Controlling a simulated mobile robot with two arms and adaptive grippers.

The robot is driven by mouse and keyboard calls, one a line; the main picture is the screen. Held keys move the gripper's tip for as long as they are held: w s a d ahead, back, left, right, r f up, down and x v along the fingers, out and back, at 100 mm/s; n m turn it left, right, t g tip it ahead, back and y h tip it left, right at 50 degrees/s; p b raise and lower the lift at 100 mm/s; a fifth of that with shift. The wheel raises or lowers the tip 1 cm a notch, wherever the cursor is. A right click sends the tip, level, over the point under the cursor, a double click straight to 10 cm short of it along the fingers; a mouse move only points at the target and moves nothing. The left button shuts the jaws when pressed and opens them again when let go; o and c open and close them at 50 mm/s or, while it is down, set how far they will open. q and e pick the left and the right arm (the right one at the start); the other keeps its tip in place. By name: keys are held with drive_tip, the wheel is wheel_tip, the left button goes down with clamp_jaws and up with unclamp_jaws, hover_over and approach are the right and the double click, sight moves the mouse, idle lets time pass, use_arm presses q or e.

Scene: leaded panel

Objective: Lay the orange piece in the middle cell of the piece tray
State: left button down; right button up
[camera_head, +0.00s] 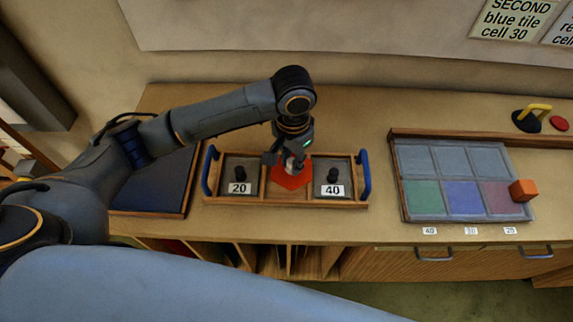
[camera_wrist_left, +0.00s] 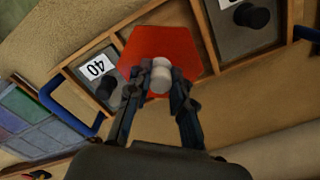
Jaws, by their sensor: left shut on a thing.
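The orange piece (camera_head: 291,179) is a flat, many-sided plate with a pale knob. My left gripper (camera_head: 290,161) is shut on this knob from above. The left wrist view shows the orange piece (camera_wrist_left: 147,44) between the fingers' far ends, with my left gripper (camera_wrist_left: 160,78) around the pale knob. The piece tray (camera_head: 236,199) is wooden with blue end handles. The orange piece is over its middle cell and hides most of it; I cannot tell whether it touches the floor. My right gripper is not in view.
The tray's outer cells, labelled 20 and 40, hold grey pieces with black knobs (camera_head: 240,174) (camera_head: 333,175). A leaded panel (camera_head: 455,218) of coloured panes lies to the right, with an orange block (camera_head: 523,190) at its edge. A dark board (camera_head: 150,190) lies left of the tray.

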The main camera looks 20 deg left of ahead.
sight(286, 168)
use_arm(q)
drive_tip(key=shift+a+f, duration=0.4)
drive_tip(key=shift+f, duration=0.1)
drive_tip(key=f, duration=0.1)
drive_tip(key=f+p, duration=0.1)
drive_tip(key=f, duration=0.1)
drive_tip(key=shift+w+a, duration=0.15)
drive_tip(key=shift+a, duration=0.2)
drive_tip(key=shift+f, duration=0.4)
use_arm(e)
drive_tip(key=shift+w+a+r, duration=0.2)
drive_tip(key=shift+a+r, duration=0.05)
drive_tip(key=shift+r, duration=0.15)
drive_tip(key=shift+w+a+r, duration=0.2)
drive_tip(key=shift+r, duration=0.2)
use_arm(q)
drive_tip(key=shift+d+f, duration=0.1)
drive_tip(key=shift+f, duration=0.05)
drive_tip(key=c, duration=1.2)
unclamp_jaws()
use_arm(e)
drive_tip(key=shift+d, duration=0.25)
